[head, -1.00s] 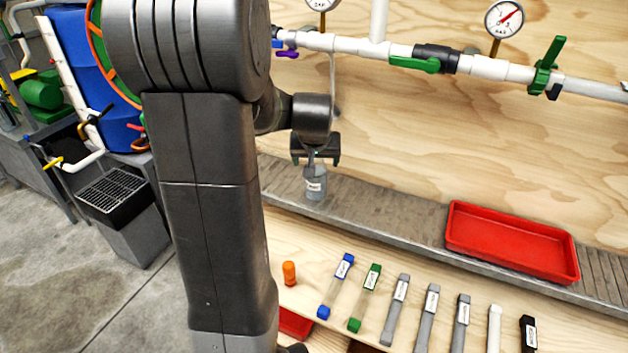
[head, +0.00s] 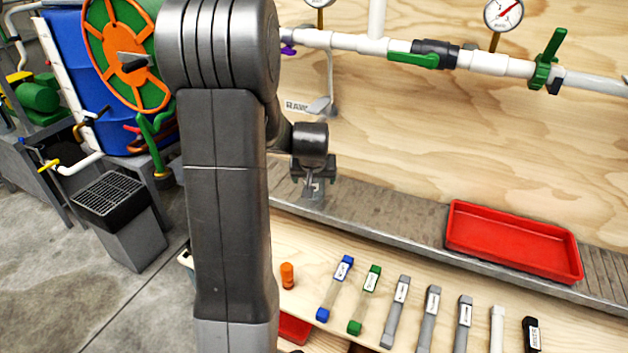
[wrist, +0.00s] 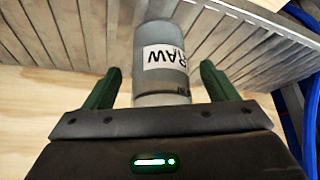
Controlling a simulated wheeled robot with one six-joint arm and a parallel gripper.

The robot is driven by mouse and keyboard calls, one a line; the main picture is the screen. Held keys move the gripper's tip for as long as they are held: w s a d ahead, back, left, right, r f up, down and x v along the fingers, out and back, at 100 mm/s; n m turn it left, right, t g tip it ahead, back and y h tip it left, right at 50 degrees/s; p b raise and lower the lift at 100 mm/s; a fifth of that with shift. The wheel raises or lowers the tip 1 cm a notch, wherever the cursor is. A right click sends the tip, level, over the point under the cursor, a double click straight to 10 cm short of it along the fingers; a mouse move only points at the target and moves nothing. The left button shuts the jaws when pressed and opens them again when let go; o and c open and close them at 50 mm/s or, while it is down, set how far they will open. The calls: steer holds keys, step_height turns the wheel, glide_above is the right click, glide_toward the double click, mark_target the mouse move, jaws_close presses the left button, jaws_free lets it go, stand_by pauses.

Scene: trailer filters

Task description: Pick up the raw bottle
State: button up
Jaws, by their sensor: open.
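The raw bottle (wrist: 163,65) is a clear grey cylinder with a white label reading RAW. It stands on the grey slatted shelf (head: 385,213). My gripper (wrist: 160,85) is open, with one green finger on each side of the bottle in the wrist view and a visible gap at each side. In the head view my gripper (head: 313,180) is lowered over the bottle (head: 311,195), which is largely hidden behind it.
A red tray (head: 512,272) sits on the shelf at right. Several labelled filter tubes (head: 397,310) and an orange piece (head: 287,275) are on the wooden bench in front. White pipework with a green valve (head: 413,59) runs along the plywood wall above.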

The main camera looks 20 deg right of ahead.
steer(key=c, duration=1.3)
steer(key=shift+r, duration=0.1)
